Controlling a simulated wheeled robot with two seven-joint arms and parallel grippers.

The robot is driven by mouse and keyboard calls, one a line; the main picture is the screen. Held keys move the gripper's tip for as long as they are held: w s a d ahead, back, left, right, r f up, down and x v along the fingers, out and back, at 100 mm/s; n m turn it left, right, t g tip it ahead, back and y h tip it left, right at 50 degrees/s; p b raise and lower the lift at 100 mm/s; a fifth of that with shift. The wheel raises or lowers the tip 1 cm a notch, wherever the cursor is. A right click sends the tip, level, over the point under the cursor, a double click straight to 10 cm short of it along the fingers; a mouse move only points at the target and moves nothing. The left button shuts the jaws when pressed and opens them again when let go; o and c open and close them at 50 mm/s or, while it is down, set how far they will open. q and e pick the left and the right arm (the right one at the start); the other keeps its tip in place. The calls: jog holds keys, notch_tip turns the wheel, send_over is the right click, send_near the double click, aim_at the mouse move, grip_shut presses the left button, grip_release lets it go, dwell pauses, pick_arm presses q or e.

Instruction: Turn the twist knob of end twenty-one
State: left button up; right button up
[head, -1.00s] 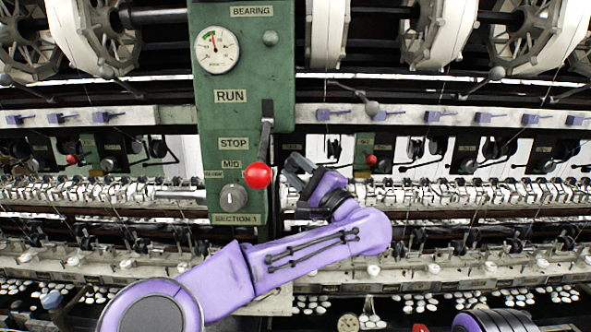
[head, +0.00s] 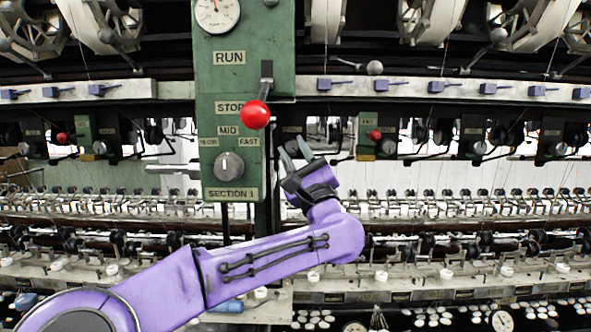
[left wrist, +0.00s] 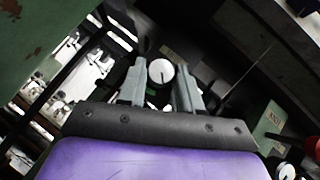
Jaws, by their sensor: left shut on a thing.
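My left gripper (head: 296,152) reaches up to the machine front, just right of the green control panel's lower end. In the left wrist view its two grey fingers (left wrist: 160,85) stand on either side of a round, pale-faced twist knob (left wrist: 160,71) with a dark mark line. The fingers are shut on this knob. In the head view I cannot make out the knob at the fingertips, and no number for this end is readable. My right gripper is not in view.
The green panel (head: 229,85) carries a red-balled lever (head: 255,114) and a grey selector knob (head: 228,167), close left of my gripper. A small green plate (head: 367,136) with a red ball (head: 375,135) stands to the right. Rows of reeling fittings (head: 440,202) run below.

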pick_arm(q)
jog(key=shift+a+m+t+h+b, duration=0.1)
jog(key=shift+m+t+h+b, duration=0.35)
jog(key=shift+m, duration=0.45)
jog(key=shift+r, duration=0.1)
jog(key=o, duration=1)
jog(key=shift+o, duration=0.2)
jog(key=shift+f+h, duration=0.2)
jog(key=shift+h, duration=0.05)
jog(key=b+v, duration=0.5)
jog(key=v, duration=0.5)
jog(key=shift+s+b, duration=0.2)
jog(key=shift+b, duration=0.15)
jog(key=shift+f, duration=0.1)
